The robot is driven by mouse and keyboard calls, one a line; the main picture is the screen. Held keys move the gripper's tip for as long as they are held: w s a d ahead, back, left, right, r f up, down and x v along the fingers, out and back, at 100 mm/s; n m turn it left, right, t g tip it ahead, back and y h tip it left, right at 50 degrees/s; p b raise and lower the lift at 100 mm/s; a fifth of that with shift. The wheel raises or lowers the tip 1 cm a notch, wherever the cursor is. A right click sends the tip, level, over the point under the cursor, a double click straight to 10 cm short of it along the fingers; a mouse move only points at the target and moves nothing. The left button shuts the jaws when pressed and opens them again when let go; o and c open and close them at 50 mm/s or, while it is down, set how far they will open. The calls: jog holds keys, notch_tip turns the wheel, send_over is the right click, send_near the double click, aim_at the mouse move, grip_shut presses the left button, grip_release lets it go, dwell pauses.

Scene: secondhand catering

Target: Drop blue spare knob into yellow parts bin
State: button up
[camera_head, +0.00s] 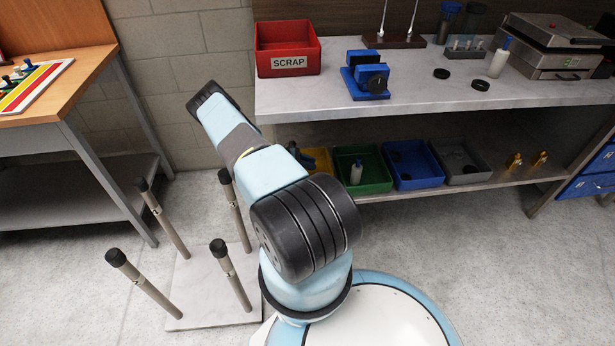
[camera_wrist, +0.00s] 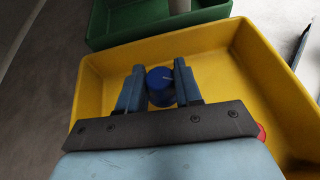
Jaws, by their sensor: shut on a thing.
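In the wrist view the blue spare knob (camera_wrist: 160,86) is between the two fingers of my gripper (camera_wrist: 160,82), which is shut on it. The knob and fingertips are over the yellow parts bin (camera_wrist: 225,43), inside its outline. How high they are above its floor I cannot tell. In the head view only a part of the yellow bin (camera_head: 322,158) shows on the lower shelf, beside my arm.
A green bin (camera_head: 378,180) with a white bottle stands right of the yellow bin, then a blue bin (camera_head: 416,181) and a grey bin (camera_head: 462,177). A small red thing (camera_wrist: 261,133) shows in the yellow bin. The bench top (camera_head: 430,97) overhangs the shelf.

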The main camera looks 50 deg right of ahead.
jog(key=o, duration=1.1)
jog(key=v, duration=1.3)
jog(key=shift+w+a+r, duration=0.1)
jog(key=shift+w+a, duration=0.15)
jog(key=shift+w, duration=0.05)
